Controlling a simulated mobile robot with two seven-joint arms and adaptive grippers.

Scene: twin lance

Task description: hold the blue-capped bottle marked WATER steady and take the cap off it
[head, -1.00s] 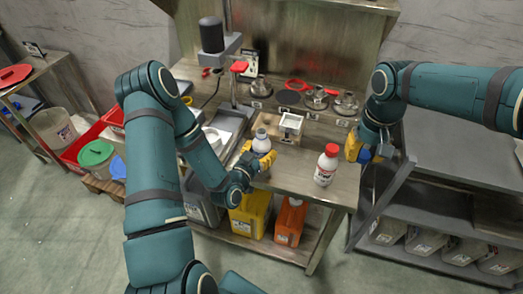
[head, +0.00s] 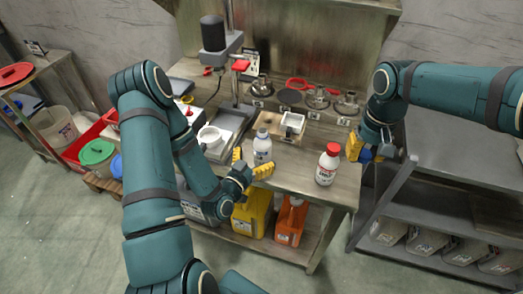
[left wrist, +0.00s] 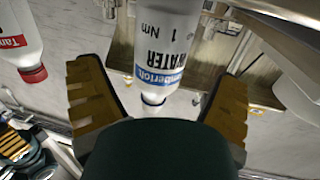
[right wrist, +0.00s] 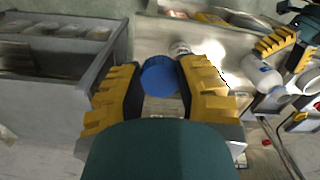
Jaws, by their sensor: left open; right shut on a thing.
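The WATER bottle (head: 262,148) stands upright on the bench, its grey neck bare. The left wrist view shows its blue WATER label (left wrist: 160,75). My left gripper (head: 251,165) is open, with its fingers spread on either side of the bottle's near side and a gap showing beside each finger. My right gripper (head: 362,150) is well to the right, beyond the bench's right edge. It is shut on the blue cap (right wrist: 160,77), which is clear of the bottle.
A white bottle with a red cap (head: 327,165) stands right of the WATER bottle. A white cup (head: 209,137) sits to the left. A grey shelf cart (head: 440,165) stands at the right, below my right arm.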

